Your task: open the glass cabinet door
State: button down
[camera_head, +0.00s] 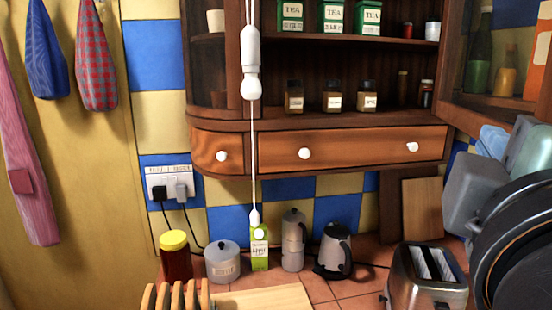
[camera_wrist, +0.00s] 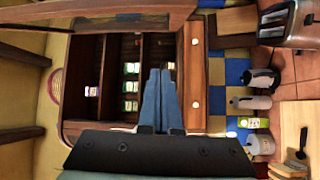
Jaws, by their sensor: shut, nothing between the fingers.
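The brown wooden cabinet (camera_head: 345,125) hangs on the tiled wall, its shelves uncovered. Its wood-framed glass door (camera_head: 478,114) appears swung outward at the right, with bottles showing through the glass. In the wrist view the cabinet (camera_wrist: 187,70) lies sideways and a brown door frame (camera_wrist: 110,14) crosses the top. My gripper (camera_wrist: 160,72) is shut and empty, its blue-grey fingers together in front of the shelves. In the head view my gripper (camera_head: 492,140) is at the right, just below the door's lower edge. I see no contact with the door.
Green tea tins (camera_head: 331,16) and small jars (camera_head: 332,96) stand on the shelves. A white pull cord (camera_head: 253,165) hangs before the cabinet. The counter below holds a kettle (camera_head: 333,252), a moka pot (camera_head: 293,240) and a toaster (camera_head: 428,278).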

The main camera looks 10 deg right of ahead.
jog(key=shift+n+g, duration=0.3)
jog(key=shift+n, duration=0.2)
jog(key=w+d+p, duration=0.1)
jog(key=d+p, duration=0.1)
jog(key=p, duration=0.3)
jog(key=w+d+f+p, duration=0.1)
jog(key=w+d+p, duration=0.1)
jog(key=p, duration=0.4)
jog(key=shift+w+f, duration=0.15)
jog(key=w+d+p, duration=0.2)
jog(key=d, duration=0.4)
jog(key=shift+w+d+f, duration=0.25)
jog(key=shift+d+f, duration=0.05)
jog(key=shift+d, duration=0.05)
